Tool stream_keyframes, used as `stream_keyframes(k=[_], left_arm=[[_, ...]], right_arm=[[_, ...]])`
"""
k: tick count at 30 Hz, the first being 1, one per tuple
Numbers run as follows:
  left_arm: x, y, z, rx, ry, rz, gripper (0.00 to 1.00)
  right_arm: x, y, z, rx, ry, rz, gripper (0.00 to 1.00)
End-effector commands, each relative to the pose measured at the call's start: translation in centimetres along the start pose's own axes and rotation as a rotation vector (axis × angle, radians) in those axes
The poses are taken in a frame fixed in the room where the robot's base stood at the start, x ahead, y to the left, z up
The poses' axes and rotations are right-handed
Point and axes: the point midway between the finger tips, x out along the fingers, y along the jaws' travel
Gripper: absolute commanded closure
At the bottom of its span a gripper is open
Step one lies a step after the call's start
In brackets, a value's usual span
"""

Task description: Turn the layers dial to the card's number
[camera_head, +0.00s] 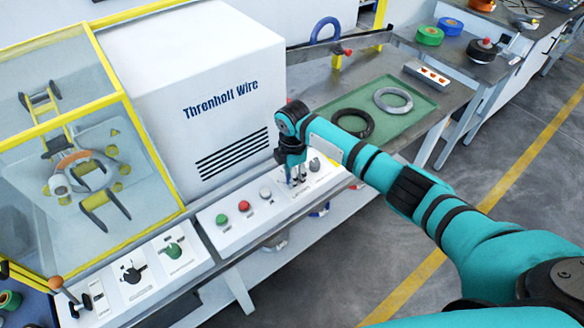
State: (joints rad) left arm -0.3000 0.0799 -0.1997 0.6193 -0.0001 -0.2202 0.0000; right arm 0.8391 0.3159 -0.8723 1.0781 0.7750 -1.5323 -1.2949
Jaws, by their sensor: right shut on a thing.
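My right gripper (296,181) points down at the white control panel (232,233) at the front of the machine. It is shut on a dial there, which I take to be the layers dial; its fingers hide the knob and I cannot read its pointer or label. A grey knob (314,165) sits just right of the fingers. To the left are a pale knob (265,193), a red button (244,205) and a green button (221,219). I cannot make out the card with the number. My left gripper is not in view.
A white cabinet (190,75) stands behind the panel, with a yellow-framed clear guard (60,150) at left. A black dial (131,275) and a green dial (173,251) sit front left. A green tray (410,122) holds a black coil (352,124) and a grey coil (393,100).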

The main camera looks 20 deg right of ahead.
Motion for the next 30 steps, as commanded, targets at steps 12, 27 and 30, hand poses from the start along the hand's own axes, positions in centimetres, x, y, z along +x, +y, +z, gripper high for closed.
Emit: stream_keyframes(k=[12,27,30], left_arm=[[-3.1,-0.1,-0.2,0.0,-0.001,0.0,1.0],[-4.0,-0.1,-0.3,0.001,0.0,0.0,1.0],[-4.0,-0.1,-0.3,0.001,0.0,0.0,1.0]], right_arm=[[-0.3,0.1,-0.1,0.331,-0.006,0.001,1.0],[-0.1,0.1,0.0,0.482,-0.01,0.003,1.0],[-0.1,0.1,0.0,0.485,-0.01,0.003,1.0]])
